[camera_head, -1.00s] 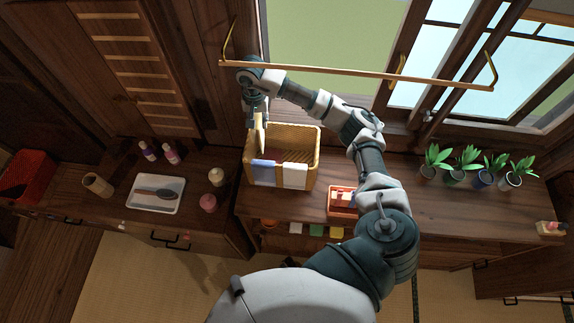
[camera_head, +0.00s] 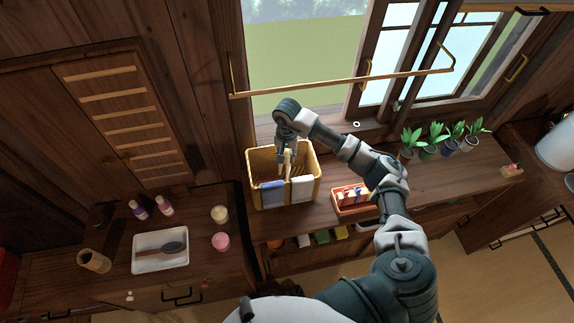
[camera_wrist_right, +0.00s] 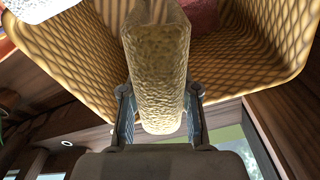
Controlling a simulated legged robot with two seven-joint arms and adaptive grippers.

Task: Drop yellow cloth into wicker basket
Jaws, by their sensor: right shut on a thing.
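The yellow cloth (camera_head: 288,160) hangs from my right gripper (camera_head: 287,150) over the wicker basket (camera_head: 254,188). In the wrist view, the pale yellow, textured cloth (camera_wrist_right: 158,75) is pinched between the two fingers of the right gripper (camera_wrist_right: 160,108). The woven tan wall of the basket (camera_wrist_right: 245,58) shows behind and to both sides of it. A blue cloth (camera_head: 272,194) and a white cloth (camera_head: 302,189) hang over the basket's near rim. A dark red thing (camera_wrist_right: 201,14) lies inside the basket. My left gripper is not in view.
A red tray (camera_head: 352,203) with small items stands right of the basket, below my arm. A pink jar (camera_head: 221,241), a cream jar (camera_head: 219,213) and a white tray (camera_head: 160,250) stand left. Potted plants (camera_head: 440,140) stand right.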

